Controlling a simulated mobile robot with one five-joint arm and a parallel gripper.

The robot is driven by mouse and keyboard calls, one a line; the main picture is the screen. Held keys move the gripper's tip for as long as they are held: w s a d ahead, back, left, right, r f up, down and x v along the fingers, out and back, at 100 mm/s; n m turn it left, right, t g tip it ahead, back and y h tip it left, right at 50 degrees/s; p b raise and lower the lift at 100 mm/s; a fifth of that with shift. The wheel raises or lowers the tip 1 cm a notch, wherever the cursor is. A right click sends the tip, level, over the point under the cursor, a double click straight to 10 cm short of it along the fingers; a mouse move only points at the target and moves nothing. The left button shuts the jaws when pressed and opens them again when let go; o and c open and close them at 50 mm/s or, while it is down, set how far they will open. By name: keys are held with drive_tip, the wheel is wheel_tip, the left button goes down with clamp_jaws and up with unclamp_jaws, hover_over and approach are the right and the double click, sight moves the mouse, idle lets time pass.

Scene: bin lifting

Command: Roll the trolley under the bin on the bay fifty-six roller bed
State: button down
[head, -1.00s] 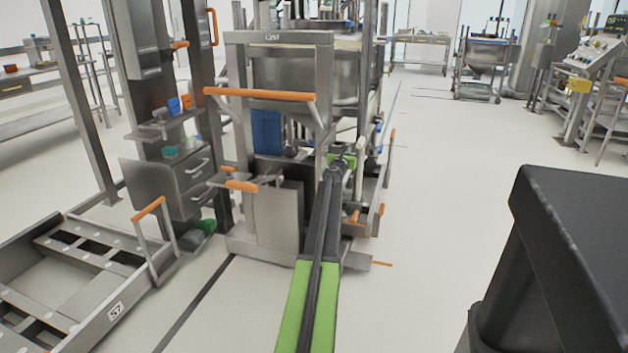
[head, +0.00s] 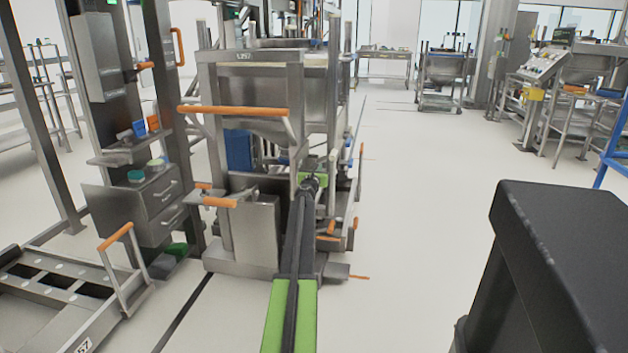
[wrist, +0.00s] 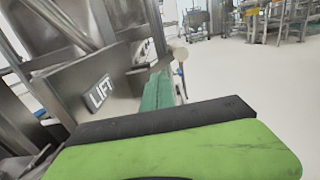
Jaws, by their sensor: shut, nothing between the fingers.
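A steel wheeled unit with an orange push bar (head: 235,110) stands left of centre in the head view. It looks like the trolley, but I cannot be sure. A steel tapered vessel, perhaps the bin (head: 255,88), shows behind the bar; what supports it is hidden. My gripper (head: 308,184) is at the end of my outstretched arm, low beside the unit's right side. It is shut and empty. The wrist view shows its green and black parts large in front, just below a steel plate marked LIFT (wrist: 100,92). I cannot tell whether they touch. No bay fifty-six marking is readable.
A low steel frame marked 57 (head: 84,344) with an orange handle lies at the lower left. A steel drawer cabinet (head: 150,205) stands behind it. Open floor (head: 430,150) stretches right of the unit. A control console (head: 545,65) stands at the far right.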

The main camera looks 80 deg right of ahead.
drive_tip(key=s+a, duration=0.1)
drive_tip(key=a, duration=0.9)
drive_tip(key=shift+s+a, duration=0.3)
drive_tip(key=shift+a, duration=0.1)
drive_tip(key=s+a+g, duration=0.1)
drive_tip(key=s+a, duration=0.1)
drive_tip(key=t+b, duration=0.1)
drive_tip(key=b, duration=0.1)
approach(294, 177)
drive_tip(key=d, duration=0.7)
drive_tip(key=shift+w, duration=0.25)
